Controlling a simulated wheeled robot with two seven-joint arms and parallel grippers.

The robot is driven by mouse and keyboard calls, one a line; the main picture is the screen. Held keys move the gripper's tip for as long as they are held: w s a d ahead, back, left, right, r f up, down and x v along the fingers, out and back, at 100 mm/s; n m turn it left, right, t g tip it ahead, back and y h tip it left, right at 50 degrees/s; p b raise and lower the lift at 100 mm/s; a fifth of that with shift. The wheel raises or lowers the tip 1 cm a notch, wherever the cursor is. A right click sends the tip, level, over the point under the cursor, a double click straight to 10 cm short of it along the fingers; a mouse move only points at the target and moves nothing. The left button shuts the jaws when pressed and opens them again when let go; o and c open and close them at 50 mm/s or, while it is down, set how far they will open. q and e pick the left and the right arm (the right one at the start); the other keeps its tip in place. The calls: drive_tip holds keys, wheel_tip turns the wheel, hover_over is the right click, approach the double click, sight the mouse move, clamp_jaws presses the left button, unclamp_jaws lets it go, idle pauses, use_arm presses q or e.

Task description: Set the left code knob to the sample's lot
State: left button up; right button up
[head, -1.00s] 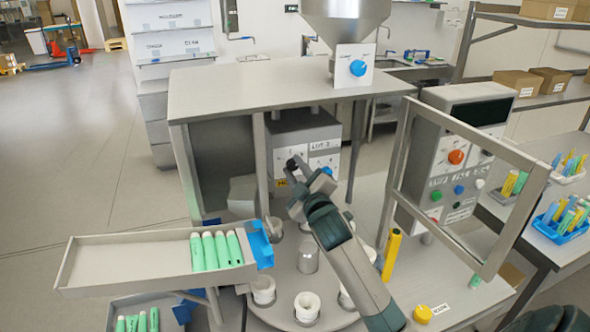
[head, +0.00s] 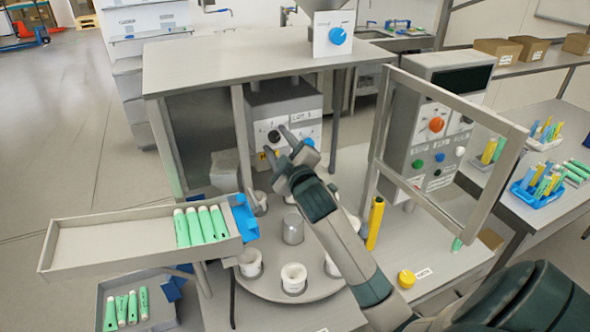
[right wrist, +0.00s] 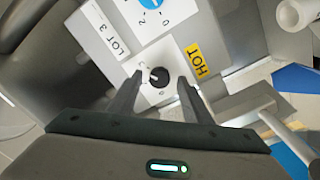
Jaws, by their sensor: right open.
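The grey code box (head: 290,101) stands under the steel table, with a white panel on its front. Its left knob is black (head: 273,137) and its right knob is blue (head: 308,142). My right gripper (head: 278,141) is at the black knob. In the right wrist view the open fingers (right wrist: 160,90) stand on either side of the black knob (right wrist: 159,76), with gaps showing. The knob's white mark points toward the upper left of that picture. A label reading LOT 3 (right wrist: 118,46) is above the dials there, seen rotated. My left gripper is out of view.
A yellow HOT label (right wrist: 198,60) is beside the black dial. A round turntable (head: 262,288) with white cups lies below my right arm. A tray of green tubes (head: 90,240) is at left. A framed guard (head: 455,110) and control cabinet stand at right.

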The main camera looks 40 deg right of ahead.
drive_tip(key=v, duration=1.6)
drive_tip(key=shift+s+b, duration=0.4)
drive_tip(key=shift+b, duration=0.05)
